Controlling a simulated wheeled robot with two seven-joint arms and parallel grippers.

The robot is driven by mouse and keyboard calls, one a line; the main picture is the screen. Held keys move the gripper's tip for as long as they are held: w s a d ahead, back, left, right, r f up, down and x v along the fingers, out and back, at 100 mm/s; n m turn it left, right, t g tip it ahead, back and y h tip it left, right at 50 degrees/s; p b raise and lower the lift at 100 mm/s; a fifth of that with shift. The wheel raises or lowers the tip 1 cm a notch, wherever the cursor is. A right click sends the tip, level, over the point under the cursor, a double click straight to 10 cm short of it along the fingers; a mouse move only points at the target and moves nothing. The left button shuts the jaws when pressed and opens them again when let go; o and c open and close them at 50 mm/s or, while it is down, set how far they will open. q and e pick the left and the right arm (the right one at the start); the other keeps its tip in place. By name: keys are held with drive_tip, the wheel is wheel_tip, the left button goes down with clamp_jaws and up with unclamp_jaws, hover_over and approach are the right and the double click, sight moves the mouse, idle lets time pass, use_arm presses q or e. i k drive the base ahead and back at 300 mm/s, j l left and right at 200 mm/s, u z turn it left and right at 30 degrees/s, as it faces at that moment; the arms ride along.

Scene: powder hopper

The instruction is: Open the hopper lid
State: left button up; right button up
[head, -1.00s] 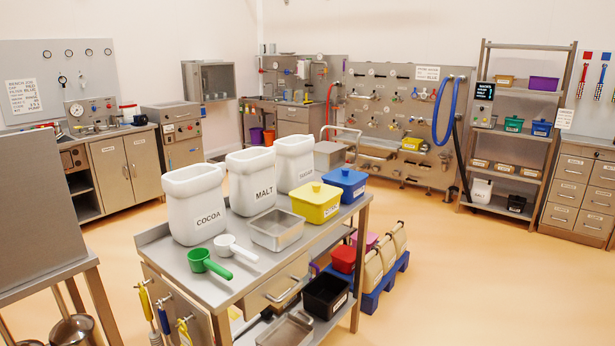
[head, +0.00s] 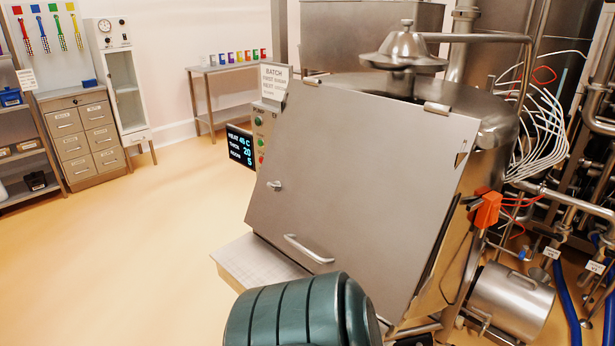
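The hopper lid (head: 360,190) is a large flat steel panel, sloping, in the middle of the head view. It looks shut against the hopper body. A bar handle (head: 308,249) sits near its lower edge, and a small latch or knob (head: 275,185) is at its left edge. Two hinges show along the top edge, one at the right (head: 437,108). A dark green ribbed rounded part at the bottom middle seems to be mine and hides the floor there. Neither gripper is in view.
A control panel with a lit display (head: 241,146) stands left of the lid. A steel step or ledge (head: 255,268) juts out below. The floor at left is clear up to the drawer cabinet (head: 82,140).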

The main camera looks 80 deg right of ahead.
sight(370, 183)
drive_tip(key=z, duration=2.9)
